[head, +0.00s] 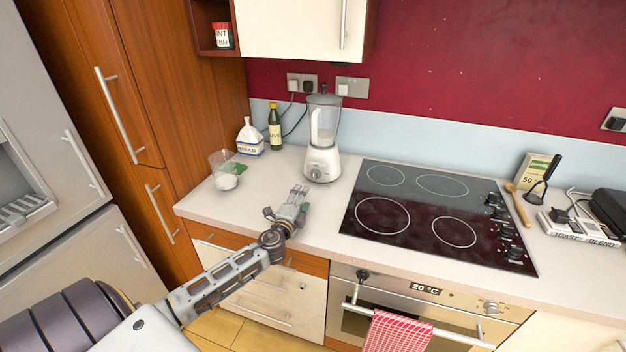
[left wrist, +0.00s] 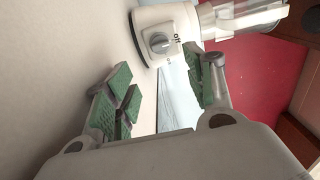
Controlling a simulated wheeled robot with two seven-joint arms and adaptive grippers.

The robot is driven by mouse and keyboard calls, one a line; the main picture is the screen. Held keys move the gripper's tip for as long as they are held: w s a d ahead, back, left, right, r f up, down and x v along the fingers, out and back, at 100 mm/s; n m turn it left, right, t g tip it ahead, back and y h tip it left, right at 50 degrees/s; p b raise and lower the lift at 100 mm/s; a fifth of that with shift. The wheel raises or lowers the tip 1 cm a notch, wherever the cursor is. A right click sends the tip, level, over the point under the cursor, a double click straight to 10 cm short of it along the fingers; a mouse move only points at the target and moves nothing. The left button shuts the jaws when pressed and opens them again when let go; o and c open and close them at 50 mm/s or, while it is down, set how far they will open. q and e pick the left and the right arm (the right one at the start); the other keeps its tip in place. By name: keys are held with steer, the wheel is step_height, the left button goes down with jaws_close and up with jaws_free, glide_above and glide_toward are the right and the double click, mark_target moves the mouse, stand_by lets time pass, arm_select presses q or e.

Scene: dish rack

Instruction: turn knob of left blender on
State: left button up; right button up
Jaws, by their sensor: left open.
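One blender (head: 322,155) stands on the counter to the left of the hob, with a white base and a clear jug. Its round grey knob (head: 317,174) is on the front of the base. In the left wrist view the knob (left wrist: 160,43) shows near the top, with a dark label beside it. My left gripper (head: 298,194) is above the counter's front part, in front of the blender and slightly left of it. Its green-padded fingers (left wrist: 160,92) are spread apart with nothing between them, short of the knob. My right gripper is in neither view.
A clear measuring jug (head: 226,181), a bread bag (head: 249,137) and a dark bottle (head: 274,127) stand left of the blender. The black hob (head: 430,212) is to the right. Bare counter (head: 325,210) lies between my left gripper and the hob.

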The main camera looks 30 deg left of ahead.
arm_select(q)
glide_toward(314, 178)
steer(key=shift+w+a+r, duration=0.1)
steer(key=shift+w+r, duration=0.05)
steer(key=shift+w, duration=0.2)
steer(key=shift+p+x, duration=0.35)
steer(key=shift+x, duration=4)
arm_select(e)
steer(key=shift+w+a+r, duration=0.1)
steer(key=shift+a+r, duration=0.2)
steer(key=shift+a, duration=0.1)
arm_select(q)
steer(key=c, duration=1)
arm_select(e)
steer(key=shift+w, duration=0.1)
